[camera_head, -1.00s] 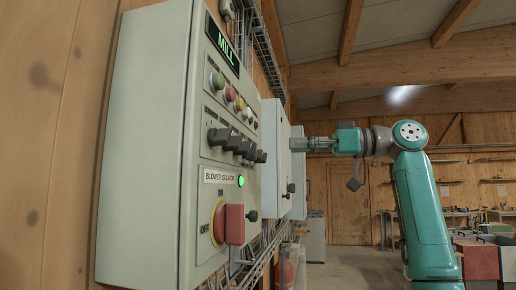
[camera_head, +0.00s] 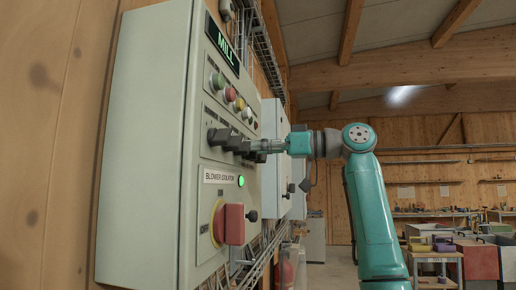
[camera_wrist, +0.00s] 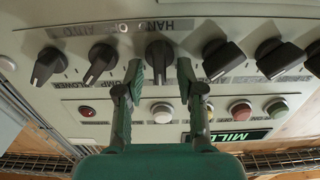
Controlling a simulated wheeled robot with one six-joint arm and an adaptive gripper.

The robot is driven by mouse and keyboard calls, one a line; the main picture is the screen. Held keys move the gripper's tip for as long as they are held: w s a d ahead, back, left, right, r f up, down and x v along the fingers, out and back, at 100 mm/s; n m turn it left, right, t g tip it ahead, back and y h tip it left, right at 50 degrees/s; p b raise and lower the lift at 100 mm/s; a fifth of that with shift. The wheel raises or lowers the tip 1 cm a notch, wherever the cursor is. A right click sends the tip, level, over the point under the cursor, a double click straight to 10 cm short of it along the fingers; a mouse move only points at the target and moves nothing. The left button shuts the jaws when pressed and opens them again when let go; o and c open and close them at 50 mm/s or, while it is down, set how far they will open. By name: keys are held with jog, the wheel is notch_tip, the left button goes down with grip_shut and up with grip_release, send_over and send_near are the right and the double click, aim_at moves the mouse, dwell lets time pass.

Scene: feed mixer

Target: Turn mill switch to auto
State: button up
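The grey control cabinet (camera_head: 150,130) has a lit MILL sign (camera_head: 222,45) at its top. A row of black rotary switches (camera_head: 222,138) crosses its front below the buttons. My gripper (camera_head: 262,146) is at this row, its tips close to the panel. In the wrist view, my gripper (camera_wrist: 159,78) is open, with one finger on either side of a black switch knob (camera_wrist: 160,57). The knob's tip reaches between the fingertips; I cannot tell whether they touch it. Upside-down HAND and AUTO lettering (camera_wrist: 168,25) shows above the switches. Which switch is the mill's cannot be read.
Other switch knobs stand close on both sides, such as one at left (camera_wrist: 102,63) and one at right (camera_wrist: 221,58). Coloured buttons (camera_wrist: 241,111) lie near the fingers. A red isolator handle (camera_head: 232,222) juts out below. Open floor lies to the right.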

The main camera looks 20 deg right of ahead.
grip_shut()
jog(key=shift+m, duration=0.3)
jog(key=shift+w+d+f+m, duration=0.1)
jog(key=shift+w+d+m, duration=0.1)
jog(key=shift+m, duration=1.85)
jog(key=shift+w+d+f+m, duration=0.1)
jog(key=shift+w+m, duration=0.05)
jog(key=shift+m, duration=1.9)
grip_release()
